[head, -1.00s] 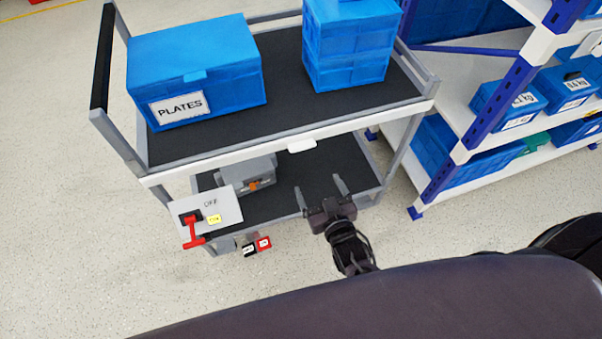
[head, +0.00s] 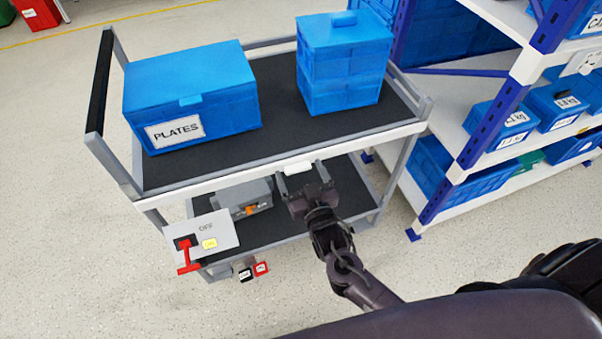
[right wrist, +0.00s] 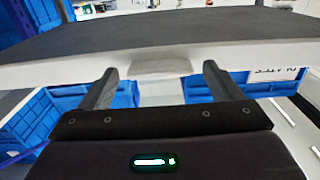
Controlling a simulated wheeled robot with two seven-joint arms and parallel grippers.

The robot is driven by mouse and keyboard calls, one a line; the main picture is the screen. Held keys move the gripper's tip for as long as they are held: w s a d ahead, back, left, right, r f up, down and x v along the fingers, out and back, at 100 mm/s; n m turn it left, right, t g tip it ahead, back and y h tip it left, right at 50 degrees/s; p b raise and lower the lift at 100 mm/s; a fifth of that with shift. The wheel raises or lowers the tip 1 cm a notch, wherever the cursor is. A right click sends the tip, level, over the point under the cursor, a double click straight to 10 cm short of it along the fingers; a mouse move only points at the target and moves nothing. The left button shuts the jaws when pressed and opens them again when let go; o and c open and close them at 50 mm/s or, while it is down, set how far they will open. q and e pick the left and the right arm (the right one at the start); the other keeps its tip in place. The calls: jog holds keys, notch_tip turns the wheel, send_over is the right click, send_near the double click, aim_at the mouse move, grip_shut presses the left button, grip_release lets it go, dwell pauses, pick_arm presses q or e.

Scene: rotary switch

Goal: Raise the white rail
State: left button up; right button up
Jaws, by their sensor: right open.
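The white rail (head: 375,137) runs along the front edge of the cart's upper shelf. A small white tab (head: 297,167) sits at its middle. In the right wrist view the rail (right wrist: 60,75) crosses ahead of the fingers, with the tab (right wrist: 160,63) between them. My right gripper (head: 302,176) is open, its two fingers pointing at the rail on either side of the tab. I cannot tell whether they touch it. My left gripper is not in view.
A blue PLATES box (head: 190,98) and a blue crate (head: 342,65) stand on the upper shelf. A switch panel marked OFF with a red handle (head: 187,255) is at the cart's front left. A grey box (head: 240,197) sits on the lower shelf. A blue-and-white rack (head: 490,125) stands right.

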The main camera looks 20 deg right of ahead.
aim_at(301, 157)
jog(key=c, duration=1.4)
notch_tip(301, 157, up, 7)
jog(key=p, duration=0.6)
jog(key=shift+w+r, duration=0.1)
jog(key=o, duration=1.4)
